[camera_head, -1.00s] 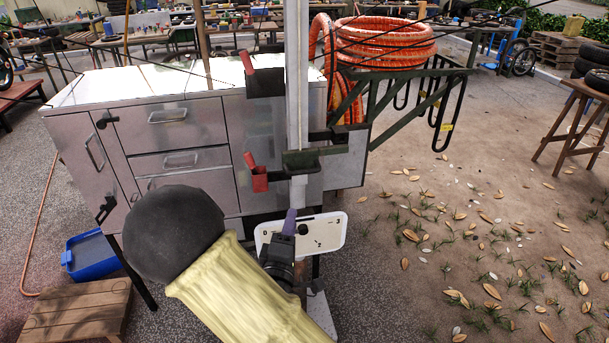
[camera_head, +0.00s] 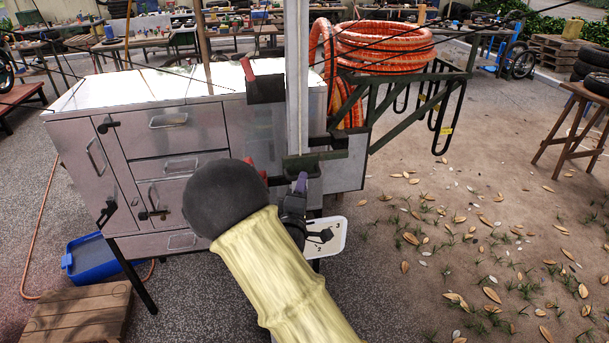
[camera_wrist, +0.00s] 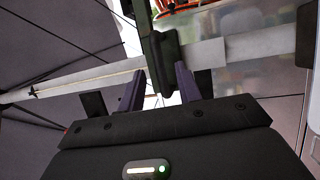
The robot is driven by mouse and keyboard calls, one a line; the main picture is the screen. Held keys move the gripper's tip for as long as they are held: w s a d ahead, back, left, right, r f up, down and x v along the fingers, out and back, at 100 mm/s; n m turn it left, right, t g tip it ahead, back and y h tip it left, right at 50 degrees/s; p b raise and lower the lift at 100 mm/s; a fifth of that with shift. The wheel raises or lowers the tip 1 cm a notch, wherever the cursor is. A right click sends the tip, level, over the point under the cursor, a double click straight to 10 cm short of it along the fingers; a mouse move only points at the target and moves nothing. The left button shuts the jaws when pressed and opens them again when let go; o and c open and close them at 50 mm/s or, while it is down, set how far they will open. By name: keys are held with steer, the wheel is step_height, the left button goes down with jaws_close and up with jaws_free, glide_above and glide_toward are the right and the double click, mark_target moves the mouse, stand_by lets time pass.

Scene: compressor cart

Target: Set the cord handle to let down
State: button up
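My gripper (camera_head: 300,184) is low in front of the pale upright post (camera_head: 297,75), just below a dark green block (camera_head: 318,158) on it. In the wrist view my gripper's two purple-grey fingers (camera_wrist: 159,92) stand apart with nothing clamped. The green block (camera_wrist: 158,50) shows just beyond and between them; contact cannot be told. A red-handled lever (camera_head: 265,82) sits high beside the post. A second red handle (camera_head: 262,174) is lower, mostly hidden by my arm. I cannot tell which part is the cord handle. A white numbered plate (camera_head: 337,228) with a dark pointer is partly covered.
A grey metal cart with drawers (camera_head: 180,138) stands at left behind my arm. An orange hose coil (camera_head: 385,42) rests on a green rack (camera_head: 415,95) at right. A blue bin (camera_head: 92,260) and wooden crate (camera_head: 78,315) are lower left. Leaf-strewn ground at right is open.

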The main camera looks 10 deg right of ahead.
mark_target(318, 168)
steer(key=x, duration=0.4)
jaws_close()
